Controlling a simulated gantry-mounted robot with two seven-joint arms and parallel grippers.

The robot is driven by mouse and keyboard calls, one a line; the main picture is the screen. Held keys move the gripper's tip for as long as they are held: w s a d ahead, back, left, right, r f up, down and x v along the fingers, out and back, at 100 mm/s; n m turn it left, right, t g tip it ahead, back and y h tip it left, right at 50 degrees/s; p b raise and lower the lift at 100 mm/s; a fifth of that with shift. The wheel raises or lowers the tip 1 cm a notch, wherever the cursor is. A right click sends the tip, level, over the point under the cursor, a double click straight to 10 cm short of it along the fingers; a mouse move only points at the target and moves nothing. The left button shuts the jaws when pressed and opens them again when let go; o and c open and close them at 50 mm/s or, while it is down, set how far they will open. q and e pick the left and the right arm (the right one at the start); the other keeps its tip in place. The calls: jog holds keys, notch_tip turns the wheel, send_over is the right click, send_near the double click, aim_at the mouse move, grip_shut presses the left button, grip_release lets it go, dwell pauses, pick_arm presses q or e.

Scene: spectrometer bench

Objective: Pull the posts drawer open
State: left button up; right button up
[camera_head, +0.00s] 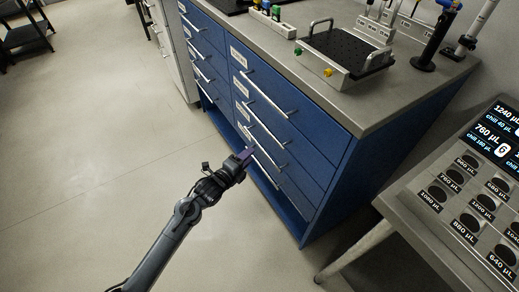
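A blue drawer cabinet (345,185) stands at the centre, with two columns of drawers. Each drawer has a bright bar handle and a small white label; the labels are too small to read, so I cannot tell which is the posts drawer. The drawer fronts look flush. My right gripper is not in view.
The grey benchtop (385,97) carries a black-topped tray with handles (345,52) and a black stand (432,48). A grey table (405,205) with a labelled holder and a display (497,130) stands at the right. The floor (90,150) before the drawers is clear.

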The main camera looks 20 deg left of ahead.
aim_at(259, 145)
pick_arm(q)
jog(key=shift+b+x, duration=1.9)
jog(key=shift+x, duration=2.15)
grip_shut()
